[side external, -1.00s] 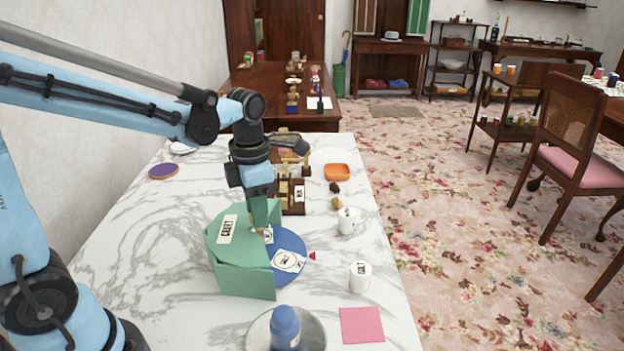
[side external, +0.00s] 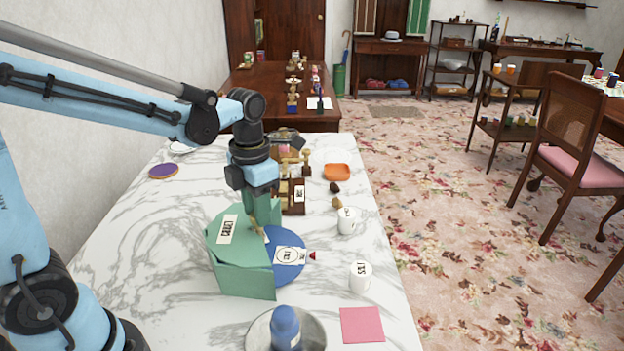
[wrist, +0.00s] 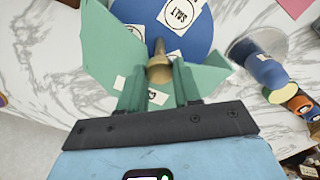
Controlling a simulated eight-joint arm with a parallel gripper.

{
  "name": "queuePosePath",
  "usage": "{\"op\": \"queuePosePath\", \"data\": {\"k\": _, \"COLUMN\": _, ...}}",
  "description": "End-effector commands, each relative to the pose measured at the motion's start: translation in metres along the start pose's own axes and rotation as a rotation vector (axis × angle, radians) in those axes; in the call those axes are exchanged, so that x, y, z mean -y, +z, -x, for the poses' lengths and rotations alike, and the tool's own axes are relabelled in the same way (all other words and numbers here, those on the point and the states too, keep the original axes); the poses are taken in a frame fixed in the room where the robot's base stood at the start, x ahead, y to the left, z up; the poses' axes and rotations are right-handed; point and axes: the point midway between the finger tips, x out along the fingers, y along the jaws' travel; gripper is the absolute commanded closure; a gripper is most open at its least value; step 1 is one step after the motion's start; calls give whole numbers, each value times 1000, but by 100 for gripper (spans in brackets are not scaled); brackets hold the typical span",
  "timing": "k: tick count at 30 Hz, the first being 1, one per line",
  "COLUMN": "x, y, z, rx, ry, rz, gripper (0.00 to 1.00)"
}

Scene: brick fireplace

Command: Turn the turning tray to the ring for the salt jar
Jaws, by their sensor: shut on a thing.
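The blue turning tray (side external: 294,274) lies on the marble top, partly covered by a green angular cover (side external: 243,268) with a lettered label. A white patch with a lettered ring (side external: 289,256) on the tray sits beside a small red-tipped pointer (side external: 312,256). In the wrist view the ring reads SALT (wrist: 177,15). My gripper (side external: 264,228) is shut on a brass-coloured knob (wrist: 160,70) at the cover's open edge; its fingers partly hide the knob. Two white lettered jars stand right of the tray, one nearer (side external: 360,278) and one farther (side external: 347,222); their small lettering is unclear.
A blue-topped object stands in a round metal dish (side external: 258,335) at the front. A pink square (side external: 361,325) lies to its right. An orange dish (side external: 337,172) and a brown rack (side external: 294,207) stand behind the tray.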

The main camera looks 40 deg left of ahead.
Motion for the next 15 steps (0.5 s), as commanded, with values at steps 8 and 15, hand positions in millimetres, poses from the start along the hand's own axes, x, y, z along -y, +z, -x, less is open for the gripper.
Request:
{"op": "queuePosePath", "data": {"k": 8, "x": 0, "y": 0, "z": 1, "rx": -1, "ry": 0, "rz": 1, "gripper": 100}}
{"op": "queuePosePath", "data": {"k": 15, "x": 0, "y": 0, "z": 0, "rx": -1, "ry": 0, "rz": 0, "gripper": 42}}
